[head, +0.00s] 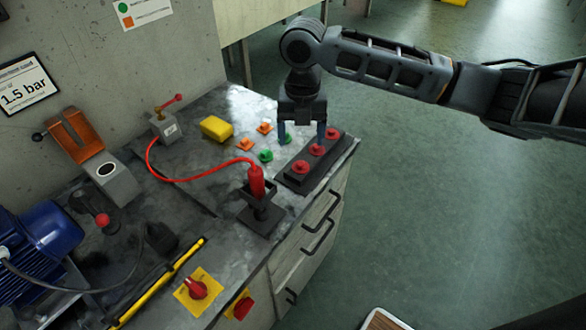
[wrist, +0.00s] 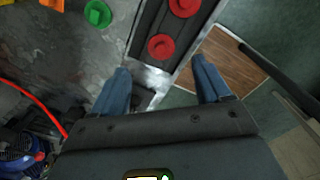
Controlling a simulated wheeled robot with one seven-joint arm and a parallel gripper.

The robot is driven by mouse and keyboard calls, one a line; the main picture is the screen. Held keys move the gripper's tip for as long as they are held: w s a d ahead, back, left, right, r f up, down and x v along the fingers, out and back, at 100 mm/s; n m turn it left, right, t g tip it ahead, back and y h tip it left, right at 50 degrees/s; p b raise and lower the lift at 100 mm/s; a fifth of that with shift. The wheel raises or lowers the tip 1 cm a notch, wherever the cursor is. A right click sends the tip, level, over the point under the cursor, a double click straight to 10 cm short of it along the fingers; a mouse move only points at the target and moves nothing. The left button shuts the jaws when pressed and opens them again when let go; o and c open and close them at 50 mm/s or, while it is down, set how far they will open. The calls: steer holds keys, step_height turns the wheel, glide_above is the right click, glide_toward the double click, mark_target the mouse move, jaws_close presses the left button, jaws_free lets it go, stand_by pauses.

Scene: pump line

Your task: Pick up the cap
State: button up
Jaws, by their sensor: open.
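Several red caps sit in a row on a dark rack (head: 290,181) at the bench's right edge: a near one (head: 300,167), a middle one (head: 317,150) and a far one (head: 333,133). Two of them show in the wrist view, one at the top edge (wrist: 184,6) and one lower (wrist: 161,47). My gripper (head: 301,136) is open, blue fingers pointing down, above the rack's far part. In the wrist view the fingers (wrist: 161,70) are apart with no cap between them; the lower red cap lies just ahead of the gap. Which cap is meant cannot be told.
Green caps (head: 266,155) and orange caps (head: 245,144) lie left of the rack, near a yellow block (head: 216,128). A red hose runs to a red nozzle (head: 256,182) in a black stand (head: 262,216). A blue motor (head: 45,238) is at left. Open floor lies right.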

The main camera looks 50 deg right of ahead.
mark_target(301, 163)
step_height(301, 163, down, 8)
steer(key=shift+s+a+r+p, duration=0.15)
steer(key=shift+r+p, duration=0.1)
steer(key=shift+p, duration=0.5)
jaws_close()
stand_by(0.3)
